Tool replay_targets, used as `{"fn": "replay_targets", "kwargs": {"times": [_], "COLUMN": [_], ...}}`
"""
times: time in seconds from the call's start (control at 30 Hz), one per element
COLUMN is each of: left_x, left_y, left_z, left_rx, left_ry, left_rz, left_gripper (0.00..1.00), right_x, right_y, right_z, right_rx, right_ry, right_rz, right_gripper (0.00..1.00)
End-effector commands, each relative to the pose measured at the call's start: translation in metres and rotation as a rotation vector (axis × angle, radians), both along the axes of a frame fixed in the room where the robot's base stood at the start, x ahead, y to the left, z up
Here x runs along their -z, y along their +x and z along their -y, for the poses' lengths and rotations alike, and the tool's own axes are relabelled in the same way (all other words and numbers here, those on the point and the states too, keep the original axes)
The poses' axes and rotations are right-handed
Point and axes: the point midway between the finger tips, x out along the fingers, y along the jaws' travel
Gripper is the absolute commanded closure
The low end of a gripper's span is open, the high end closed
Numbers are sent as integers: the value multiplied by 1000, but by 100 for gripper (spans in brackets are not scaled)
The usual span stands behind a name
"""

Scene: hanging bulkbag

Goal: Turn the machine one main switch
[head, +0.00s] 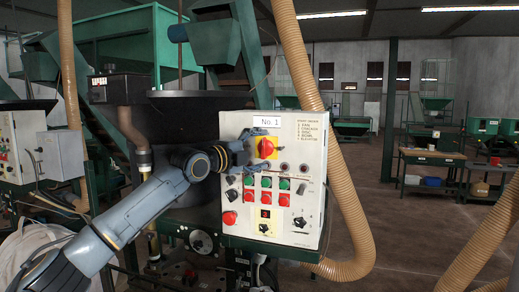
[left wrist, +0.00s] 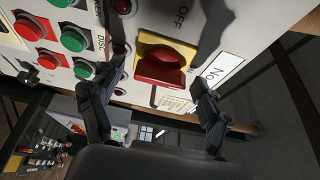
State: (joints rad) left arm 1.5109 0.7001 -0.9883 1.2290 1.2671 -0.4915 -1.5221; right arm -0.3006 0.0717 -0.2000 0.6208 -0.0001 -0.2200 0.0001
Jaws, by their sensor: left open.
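The machine one control panel (head: 281,225) is a white box labelled "No. 1" in the head view. Its main switch (head: 266,148) is a red knob on a yellow plate near the top. In the left wrist view the red main switch (left wrist: 160,70) shows close up, with "OFF" printed beside the plate. My left gripper (head: 258,143) is at the panel, right by the switch. In the left wrist view my left gripper (left wrist: 160,92) is open, one finger on each side of the switch, not closed on it. My right gripper is not in view.
Green and red buttons (head: 267,189) and black selector knobs fill the panel below the switch. A red emergency-type button (head: 229,218) is at lower left. A tan hose (head: 345,190) runs beside the panel's right edge.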

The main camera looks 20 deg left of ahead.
Motion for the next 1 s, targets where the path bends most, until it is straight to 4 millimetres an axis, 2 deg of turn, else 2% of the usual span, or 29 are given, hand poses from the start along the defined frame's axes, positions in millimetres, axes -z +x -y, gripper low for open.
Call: {"fn": "replay_targets", "kwargs": {"times": [0.07,0.33,0.67,1.0], "left_x": [0,0,1,5], "left_y": [0,0,0,0], "left_z": [0,0,0,1], "left_rx": [0,0,1,2], "left_ry": [0,0,-37,-255], "left_rz": [0,0,-3,-12], "left_gripper": [23,77,77,77], "right_x": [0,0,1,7], "right_y": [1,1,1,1], "right_z": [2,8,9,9], "right_rx": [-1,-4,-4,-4], "right_ry": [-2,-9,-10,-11], "right_rz": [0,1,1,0], "right_gripper": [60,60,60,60]}}
